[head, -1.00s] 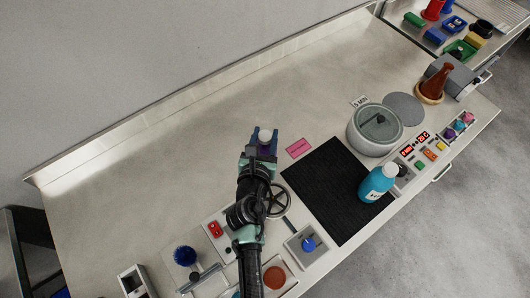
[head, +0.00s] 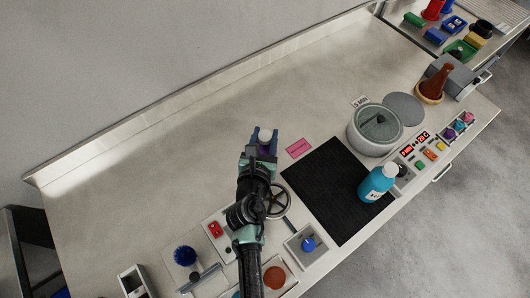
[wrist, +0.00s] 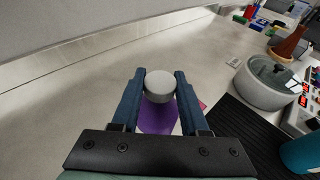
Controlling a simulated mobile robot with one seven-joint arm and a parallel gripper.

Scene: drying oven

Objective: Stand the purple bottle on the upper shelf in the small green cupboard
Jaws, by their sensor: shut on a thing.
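The purple bottle (wrist: 159,117) with a pale grey-white cap is between the blue fingers of my gripper (wrist: 160,90) in the wrist view, and the gripper is shut on it. In the head view the bottle's cap (head: 265,135) shows between the fingertips of my gripper (head: 263,139), over the left-middle part of the bench. The lower part of the bottle is hidden by the gripper, and I cannot tell whether it touches the bench. I cannot make out the small green cupboard in either view.
Right of my gripper are a pink card (head: 298,148), a black mat (head: 335,190), a teal bottle (head: 377,184) and a round lidded pot (head: 375,130). Blue, red and yellow items stand at the far right. The bench (head: 190,150) left of and behind the gripper is clear.

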